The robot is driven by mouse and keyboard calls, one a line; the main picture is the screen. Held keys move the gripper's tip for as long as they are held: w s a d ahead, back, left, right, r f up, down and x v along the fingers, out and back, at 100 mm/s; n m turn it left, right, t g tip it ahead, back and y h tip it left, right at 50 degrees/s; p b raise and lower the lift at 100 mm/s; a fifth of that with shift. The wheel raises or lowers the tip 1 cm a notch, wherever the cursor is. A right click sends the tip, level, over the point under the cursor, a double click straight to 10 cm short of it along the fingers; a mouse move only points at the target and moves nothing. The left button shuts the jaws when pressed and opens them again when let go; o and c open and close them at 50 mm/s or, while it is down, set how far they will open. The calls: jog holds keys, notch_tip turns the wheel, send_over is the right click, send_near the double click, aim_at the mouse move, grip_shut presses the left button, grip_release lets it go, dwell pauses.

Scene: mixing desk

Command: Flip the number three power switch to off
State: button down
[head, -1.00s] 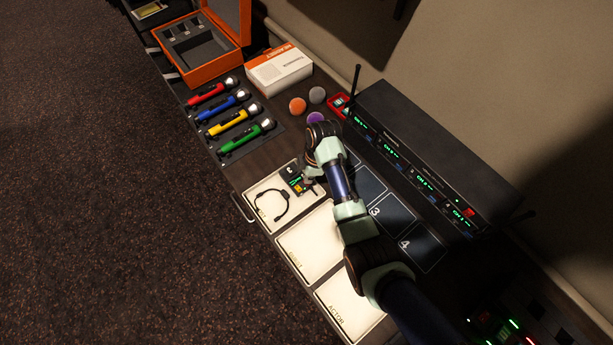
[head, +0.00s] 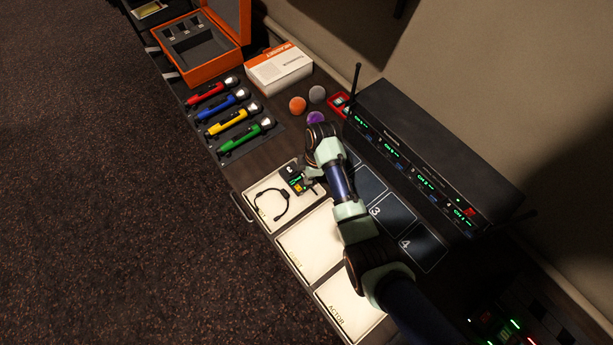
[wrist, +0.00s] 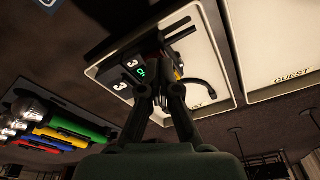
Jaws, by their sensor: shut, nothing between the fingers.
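The small black bodypack marked 3 (head: 297,181) lies on the first white pad (head: 263,208), with a lit green display. It also shows in the wrist view (wrist: 122,87), just past my fingertips, with white 3 labels. A dark headset microphone (head: 272,203) lies beside it on the pad. My gripper (head: 311,179) is shut and empty, at the pack's right side in the head view. In the wrist view my fingertips (wrist: 160,89) overlap the pack's near edge; I cannot tell whether they touch it. The power switch cannot be made out.
Several coloured handheld microphones (head: 240,120) lie at the upper left. A receiver rack (head: 430,150) with green displays stands behind my arm. Dark numbered pads (head: 420,247) lie between. Two more white pads (head: 312,243) at the front are empty.

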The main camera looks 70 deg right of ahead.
jog(key=shift+f+b, duration=0.4)
jog(key=shift+f, duration=0.3)
jog(key=shift+r, duration=0.1)
notch_tip(320, 180, up, 7)
jog(key=p, duration=0.7)
jog(key=shift+p, duration=0.3)
